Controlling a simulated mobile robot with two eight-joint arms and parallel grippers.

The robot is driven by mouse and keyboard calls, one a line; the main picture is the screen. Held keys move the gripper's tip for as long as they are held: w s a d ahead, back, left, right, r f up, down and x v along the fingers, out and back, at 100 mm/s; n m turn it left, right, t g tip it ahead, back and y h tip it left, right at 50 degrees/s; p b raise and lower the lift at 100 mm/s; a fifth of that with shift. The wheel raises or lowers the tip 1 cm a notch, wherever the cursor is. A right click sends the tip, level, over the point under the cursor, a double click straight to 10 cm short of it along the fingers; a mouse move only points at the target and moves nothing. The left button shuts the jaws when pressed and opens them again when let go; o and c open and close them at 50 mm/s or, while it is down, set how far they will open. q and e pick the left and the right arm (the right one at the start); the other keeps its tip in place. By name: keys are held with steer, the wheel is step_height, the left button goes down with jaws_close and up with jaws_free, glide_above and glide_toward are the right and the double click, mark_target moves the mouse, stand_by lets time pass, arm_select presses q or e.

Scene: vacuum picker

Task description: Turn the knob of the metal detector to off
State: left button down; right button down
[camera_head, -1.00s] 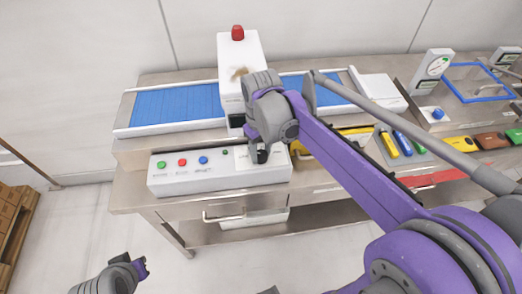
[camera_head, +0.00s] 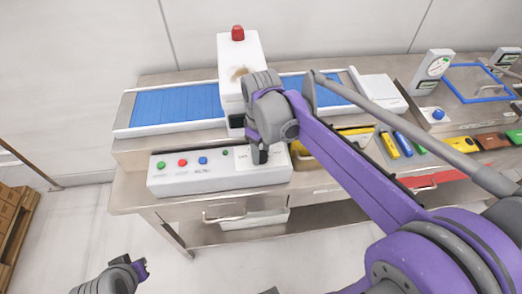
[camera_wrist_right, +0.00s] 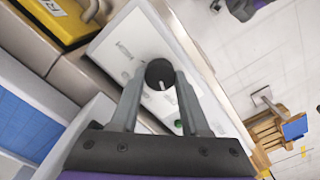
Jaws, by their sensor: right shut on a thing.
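The metal detector's white control box (camera_head: 215,182) sits at the front of the steel table, with green, red and blue buttons at its left. Its round black knob (camera_wrist_right: 159,72) with a pale pointer line shows in the right wrist view. My right gripper (camera_wrist_right: 161,80) is shut on the knob, one grey finger on each side. In the head view my right gripper (camera_head: 262,155) is over the box's right part and hides the knob. My left gripper (camera_head: 143,268) hangs low at the left, away from the table; its jaws are too small to read.
A white detector housing (camera_head: 240,60) with a red lamp stands over a blue conveyor belt (camera_head: 178,104) behind the box. Coloured items, including a yellow one (camera_head: 389,145), lie to the right. A drawer handle (camera_head: 224,217) is under the table's front edge.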

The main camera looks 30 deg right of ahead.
mark_target(261, 154)
steer(key=shift+c, duration=1.9)
jaws_free()
steer(key=shift+r, duration=0.1)
step_height(261, 154, up, 11)
steer(key=shift+p, duration=0.3)
steer(key=shift+f, duration=0.2)
steer(key=s+a+f+m+t, duration=0.3)
steer(key=s+f+m+t, duration=0.2)
steer(key=s+f, duration=0.7)
step_height(261, 154, down, 3)
steer(key=shift+s+f+t, duration=0.1)
steer(key=shift+s+t, duration=0.15)
steer(key=shift+t, duration=0.05)
steer(key=shift+a+f+m, duration=0.1)
steer(key=shift+m, duration=0.2)
steer(key=shift+c, duration=0.3)
